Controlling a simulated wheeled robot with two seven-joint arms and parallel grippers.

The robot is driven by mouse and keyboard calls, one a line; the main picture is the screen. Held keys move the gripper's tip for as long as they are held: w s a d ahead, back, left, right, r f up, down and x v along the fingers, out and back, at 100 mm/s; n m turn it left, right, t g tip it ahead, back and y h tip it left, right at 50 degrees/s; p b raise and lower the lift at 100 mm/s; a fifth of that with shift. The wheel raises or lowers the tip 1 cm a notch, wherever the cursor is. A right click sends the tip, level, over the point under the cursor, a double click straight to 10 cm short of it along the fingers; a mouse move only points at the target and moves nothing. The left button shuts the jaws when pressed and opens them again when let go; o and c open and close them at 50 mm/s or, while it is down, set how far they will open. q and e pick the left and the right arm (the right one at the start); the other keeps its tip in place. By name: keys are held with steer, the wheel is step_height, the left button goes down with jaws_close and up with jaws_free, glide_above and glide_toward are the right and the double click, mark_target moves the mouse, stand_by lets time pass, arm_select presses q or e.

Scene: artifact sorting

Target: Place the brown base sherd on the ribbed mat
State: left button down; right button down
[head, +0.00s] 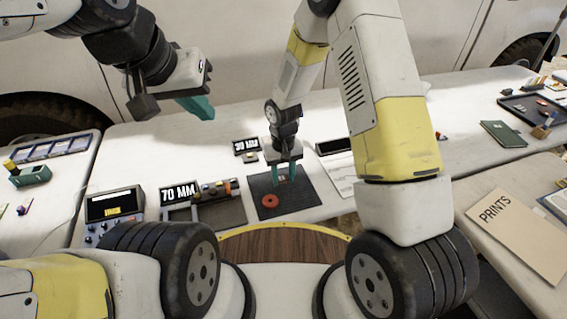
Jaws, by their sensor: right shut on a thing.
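The dark ribbed mat (300,200) lies on the white table in front of me. A reddish-orange round piece (270,201) with a darker centre lies on its left part. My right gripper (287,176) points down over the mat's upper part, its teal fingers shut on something. The held thing is too small and hidden to make out, so I cannot tell whether it is the brown base sherd or whether it touches the mat. My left gripper (203,108) is raised above the table at upper left; its jaw gap is not clear.
A dark divided tray (232,214) with small pieces stands left of the mat, by a "70 MM" sign (178,192). A "90 MM" sign (246,145) stands behind. A display device (114,205) is further left. A white sheet (338,175) lies right of the mat.

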mark_target(283, 181)
steer(key=shift+f, duration=1.75)
steer(key=shift+f, duration=0.15)
steer(key=c, duration=0.9)
jaws_free()
